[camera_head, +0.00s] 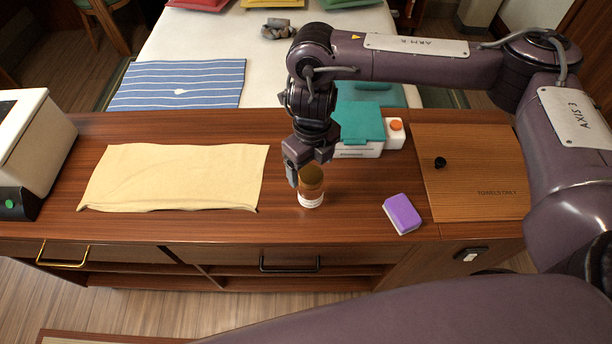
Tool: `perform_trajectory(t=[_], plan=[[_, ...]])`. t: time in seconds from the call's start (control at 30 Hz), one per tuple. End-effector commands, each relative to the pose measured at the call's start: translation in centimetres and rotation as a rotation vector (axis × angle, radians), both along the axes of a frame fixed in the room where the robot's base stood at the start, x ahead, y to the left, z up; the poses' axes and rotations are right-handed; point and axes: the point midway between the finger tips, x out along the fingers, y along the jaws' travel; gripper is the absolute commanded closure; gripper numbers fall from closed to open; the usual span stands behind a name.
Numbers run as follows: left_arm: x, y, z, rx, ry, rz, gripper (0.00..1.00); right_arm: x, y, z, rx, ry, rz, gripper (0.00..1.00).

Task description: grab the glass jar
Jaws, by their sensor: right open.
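The glass jar (311,189) is a small amber jar with a pale label around its lower part. It stands upright on the wooden counter, near the front edge. My right gripper (307,168) is open and points down at the jar from above and behind. One finger shows just left of the jar's top. The other finger is partly hidden, so I cannot tell whether either finger touches the glass. My left gripper is not in view.
A purple and white sponge (402,213) lies right of the jar. A teal-lidded white box (358,150) and a white bottle with an orange cap (395,134) stand behind. A yellow cloth (174,177) lies left; a wooden lid panel (474,178) with black knob is at right.

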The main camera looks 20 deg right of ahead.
Motion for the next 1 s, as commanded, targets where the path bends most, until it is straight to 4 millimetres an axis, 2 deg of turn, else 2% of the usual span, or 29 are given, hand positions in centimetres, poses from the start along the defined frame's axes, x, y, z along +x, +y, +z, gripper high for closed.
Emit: perform_trajectory(t=[0.17,0.4,0.5,0.57,0.73,1.0], plan=[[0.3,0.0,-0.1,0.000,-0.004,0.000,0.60,-0.1,0.0,-1.0,0.000,0.004,0.001,0.20],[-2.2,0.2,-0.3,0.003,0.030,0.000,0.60,-0.1,0.0,-3.2,0.001,0.004,0.000,0.20],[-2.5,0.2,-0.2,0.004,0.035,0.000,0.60,-0.2,-0.1,-4.4,0.000,0.005,-0.002,0.20],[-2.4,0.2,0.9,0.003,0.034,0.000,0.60,-0.2,-0.2,-5.0,-0.002,0.005,-0.002,0.20],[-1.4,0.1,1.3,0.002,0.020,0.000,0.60,-0.1,-0.1,-7.3,-0.002,0.001,0.000,0.20],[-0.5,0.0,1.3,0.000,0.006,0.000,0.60,-0.1,-0.2,-7.8,0.000,0.000,0.001,0.20]])
